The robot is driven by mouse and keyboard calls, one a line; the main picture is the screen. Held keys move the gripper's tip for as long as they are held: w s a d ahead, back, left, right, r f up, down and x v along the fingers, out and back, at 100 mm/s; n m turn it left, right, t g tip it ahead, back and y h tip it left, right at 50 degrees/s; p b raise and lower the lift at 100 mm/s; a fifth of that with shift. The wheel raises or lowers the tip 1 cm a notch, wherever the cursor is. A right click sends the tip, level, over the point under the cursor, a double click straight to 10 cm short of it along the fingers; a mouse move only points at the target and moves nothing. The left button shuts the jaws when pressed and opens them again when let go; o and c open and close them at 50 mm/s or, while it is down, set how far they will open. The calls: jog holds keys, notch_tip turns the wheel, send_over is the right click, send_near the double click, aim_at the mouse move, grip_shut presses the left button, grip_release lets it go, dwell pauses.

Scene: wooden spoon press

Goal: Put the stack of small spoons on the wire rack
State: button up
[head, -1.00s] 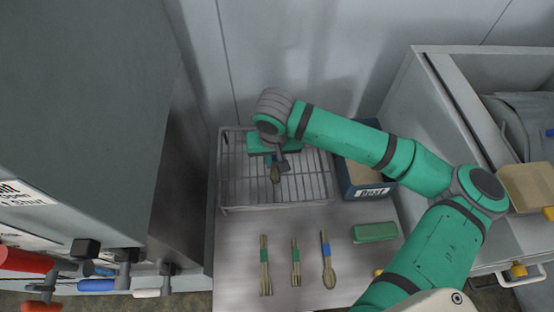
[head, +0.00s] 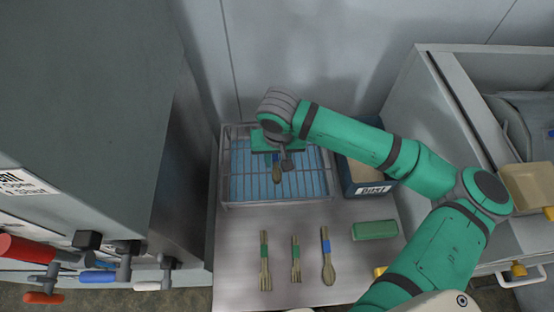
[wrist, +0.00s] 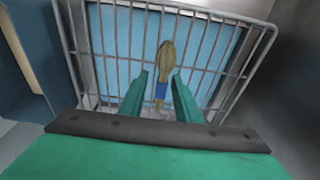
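The stack of small spoons (wrist: 166,62), wooden with a blue band, lies on the wire rack (wrist: 103,56) in the wrist view, its bowl end pointing away from me. In the head view its bowl end (head: 277,174) shows below my wrist, over the rack (head: 325,187). My gripper (wrist: 160,77) is low over the rack, one green finger on each side of the blue band. Narrow gaps show between the fingers and the band, so the gripper looks open around it.
Two green-banded fork bundles (head: 265,262) (head: 295,262) and a blue-banded spoon bundle (head: 327,258) lie in front of the rack. A green block (head: 375,230) and a labelled bin (head: 370,190) are to the right. A grey cabinet (head: 90,90) stands left.

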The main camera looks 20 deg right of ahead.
aim_at(278, 167)
notch_tip(278, 167, up, 11)
jog(key=s, duration=0.1)
jog(key=shift+s+a, duration=0.2)
jog(key=shift+a, duration=0.1)
jog(key=shift+s+r, duration=0.1)
dwell(0.3)
